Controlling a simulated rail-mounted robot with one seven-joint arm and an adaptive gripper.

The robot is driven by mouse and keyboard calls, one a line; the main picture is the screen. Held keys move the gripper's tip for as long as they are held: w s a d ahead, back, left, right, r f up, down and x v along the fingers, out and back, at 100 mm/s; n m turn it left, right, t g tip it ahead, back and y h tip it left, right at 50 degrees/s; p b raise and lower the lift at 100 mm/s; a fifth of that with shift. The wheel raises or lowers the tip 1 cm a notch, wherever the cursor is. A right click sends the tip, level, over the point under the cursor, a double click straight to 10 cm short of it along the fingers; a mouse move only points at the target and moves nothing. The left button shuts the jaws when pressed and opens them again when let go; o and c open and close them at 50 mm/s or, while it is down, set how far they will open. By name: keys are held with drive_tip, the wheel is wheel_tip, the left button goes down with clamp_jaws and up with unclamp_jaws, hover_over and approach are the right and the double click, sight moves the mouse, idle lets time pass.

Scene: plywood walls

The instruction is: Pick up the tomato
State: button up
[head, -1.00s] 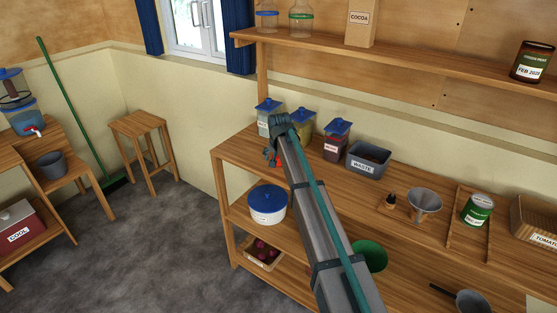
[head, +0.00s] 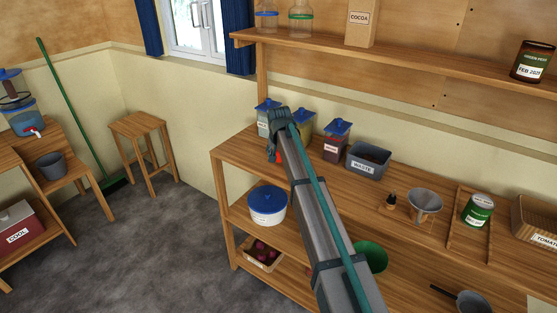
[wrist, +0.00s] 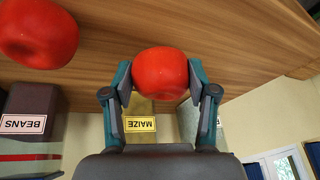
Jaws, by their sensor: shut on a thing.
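A round red tomato (wrist: 160,74) sits between the two fingers of my gripper (wrist: 161,84) in the wrist view. The fingers are shut on it, one on each side. A second red tomato (wrist: 38,33) lies on the wooden top at the upper left of the wrist view, apart from the gripper. In the head view my gripper (head: 274,152) is over the left end of the wooden bench, mostly hidden by my arm, with only a bit of red showing there. I cannot tell whether the held tomato still touches the wood.
Lidded containers stand close to the gripper: maize (wrist: 140,123), beans (wrist: 30,122) and another beside the maize. A grey waste bin (head: 368,160), a funnel (head: 425,204) and a green can (head: 478,210) stand farther right on the bench (head: 318,175). A shelf (head: 400,57) runs above.

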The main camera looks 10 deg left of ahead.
drive_tip(key=s+d+r+b, duration=0.3)
drive_tip(key=s+d+r, duration=0.4)
drive_tip(key=s+r, duration=0.45)
drive_tip(key=s+d+r+p, duration=0.1)
drive_tip(key=s+d+p, duration=0.25)
drive_tip(key=d, duration=0.95)
drive_tip(key=s+d+r+p, duration=0.1)
drive_tip(key=s+d+p, duration=0.25)
drive_tip(key=d, duration=1.05)
drive_tip(key=s+d+r+p, duration=0.1)
drive_tip(key=s+d+p, duration=0.25)
drive_tip(key=d, duration=0.95)
drive_tip(key=s+d+f, duration=0.1)
drive_tip(key=s+d, duration=0.2)
drive_tip(key=d, duration=1.1)
drive_tip(key=s+d+f+b, duration=0.1)
drive_tip(key=s+d, duration=0.3)
drive_tip(key=d, duration=1)
drive_tip(key=s+d+f, duration=0.3)
drive_tip(key=s+d, duration=0.1)
drive_tip(key=d, duration=1)
drive_tip(key=shift+s+f+b, duration=0.15)
drive_tip(key=shift+s+b, duration=0.05)
drive_tip(key=shift+b, duration=0.1)
drive_tip(key=shift+f, duration=0.1)
drive_tip(key=shift+f+b, duration=1.1)
drive_tip(key=shift+f, duration=1.45)
